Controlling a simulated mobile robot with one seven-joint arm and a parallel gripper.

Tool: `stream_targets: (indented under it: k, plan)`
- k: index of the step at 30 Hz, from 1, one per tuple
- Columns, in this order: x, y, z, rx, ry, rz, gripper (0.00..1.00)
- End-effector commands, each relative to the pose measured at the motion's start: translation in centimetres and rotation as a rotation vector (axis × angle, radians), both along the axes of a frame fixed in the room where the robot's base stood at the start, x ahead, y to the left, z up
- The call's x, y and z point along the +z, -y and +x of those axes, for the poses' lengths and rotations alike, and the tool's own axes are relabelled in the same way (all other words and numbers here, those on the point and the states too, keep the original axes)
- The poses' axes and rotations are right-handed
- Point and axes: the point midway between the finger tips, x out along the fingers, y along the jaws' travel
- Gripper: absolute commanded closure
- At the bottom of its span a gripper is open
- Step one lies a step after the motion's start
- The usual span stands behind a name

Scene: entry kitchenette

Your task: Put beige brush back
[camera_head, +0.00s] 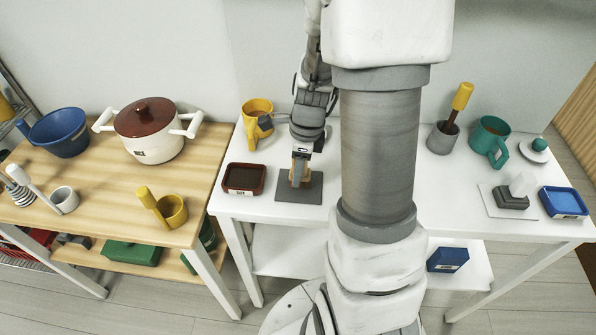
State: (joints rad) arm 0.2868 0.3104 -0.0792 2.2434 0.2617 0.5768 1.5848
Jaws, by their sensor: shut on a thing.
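My gripper (300,155) points down over the left part of the white table. It is shut on the beige brush (299,169), which is mostly hidden by the jaws; only a small tan and grey part shows. The brush is over a dark grey square mat (312,190). I cannot tell whether it touches the mat.
A dark red tray (244,192) lies just left of the mat and a yellow mug (247,109) stands behind. At right are a grey cup (441,143), a teal mug (490,133), a grey block with a pale handle (511,199) and a blue tray (563,213).

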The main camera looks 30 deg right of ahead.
Motion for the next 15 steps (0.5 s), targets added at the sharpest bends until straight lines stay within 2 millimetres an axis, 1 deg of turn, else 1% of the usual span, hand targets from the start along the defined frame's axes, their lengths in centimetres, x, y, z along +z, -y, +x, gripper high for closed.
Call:
stream_targets:
  k: [2, 9, 14, 15]
  plan:
    - [-0.55, -0.01, -0.03, -0.001, -0.001, 0.001, 1.00]
    - [-0.63, 0.00, 0.01, 0.000, 0.001, -0.001, 1.00]
    - [-1.18, 0.01, -0.01, 0.001, 0.000, 0.000, 1.00]
    - [-1.04, 0.01, -0.01, 0.001, 0.000, 0.000, 0.48]
